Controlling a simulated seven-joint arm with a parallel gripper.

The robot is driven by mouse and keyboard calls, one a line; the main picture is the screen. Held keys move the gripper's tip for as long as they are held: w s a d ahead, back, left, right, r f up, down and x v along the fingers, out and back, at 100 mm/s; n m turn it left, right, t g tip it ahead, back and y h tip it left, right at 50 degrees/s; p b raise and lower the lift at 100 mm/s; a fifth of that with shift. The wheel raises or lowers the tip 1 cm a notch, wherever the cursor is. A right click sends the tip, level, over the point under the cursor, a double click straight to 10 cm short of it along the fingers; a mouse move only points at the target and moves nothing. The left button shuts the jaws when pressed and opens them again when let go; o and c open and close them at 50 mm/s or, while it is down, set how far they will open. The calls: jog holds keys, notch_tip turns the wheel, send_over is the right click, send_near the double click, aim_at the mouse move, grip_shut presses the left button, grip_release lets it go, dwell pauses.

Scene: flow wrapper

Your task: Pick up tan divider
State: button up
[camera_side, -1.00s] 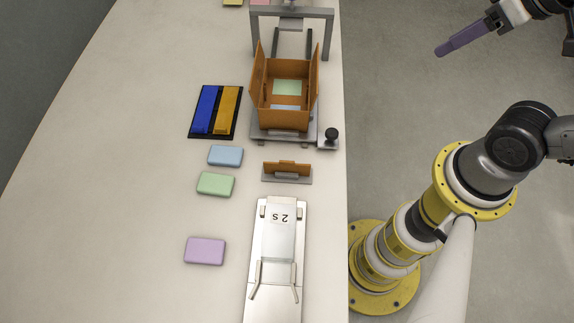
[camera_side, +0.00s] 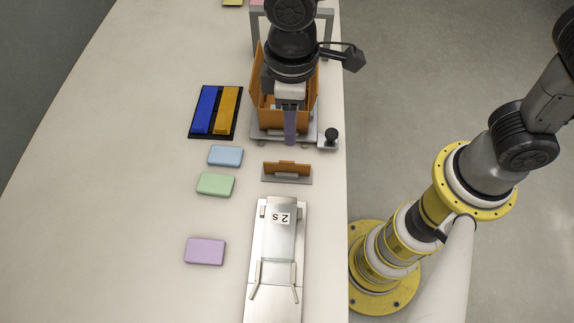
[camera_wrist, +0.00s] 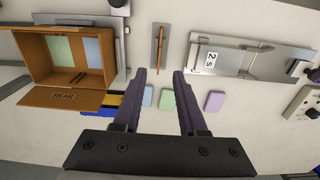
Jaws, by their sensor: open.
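The tan divider (camera_side: 286,168) is a thin orange-brown upright piece in a grey metal holder (camera_side: 300,180), just below the box fixture in the side view. In the wrist view the divider (camera_wrist: 159,46) stands on edge in its holder, ahead of my fingertips and between their lines. My gripper (camera_side: 290,143) hangs over the front of the open box, pointing down. In the wrist view my gripper's two purple fingers (camera_wrist: 159,72) are apart with nothing between them. The height of the fingertips above the divider is hard to tell.
The open orange-brown box (camera_side: 312,90) holds green and blue packs and stands in a fixture with a black knob (camera_side: 331,134). Blue, green (camera_side: 216,184) and purple (camera_side: 205,251) packs lie left. A metal station marked 2 S (camera_side: 278,265) sits below the divider.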

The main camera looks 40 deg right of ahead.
send_over(287, 163)
jog(key=f, duration=0.7)
jog(key=shift+s+d+f, duration=0.2)
jog(key=shift+d+f, duration=0.05)
jog(key=shift+f, duration=0.1)
jog(key=shift+w+a+f, duration=0.1)
jog(key=shift+w+f, duration=0.05)
jog(key=shift+f, duration=1.35)
jog(key=shift+w+a+f, duration=0.1)
jog(key=shift+w+f, duration=0.05)
jog(key=shift+f, duration=1.3)
grip_shut()
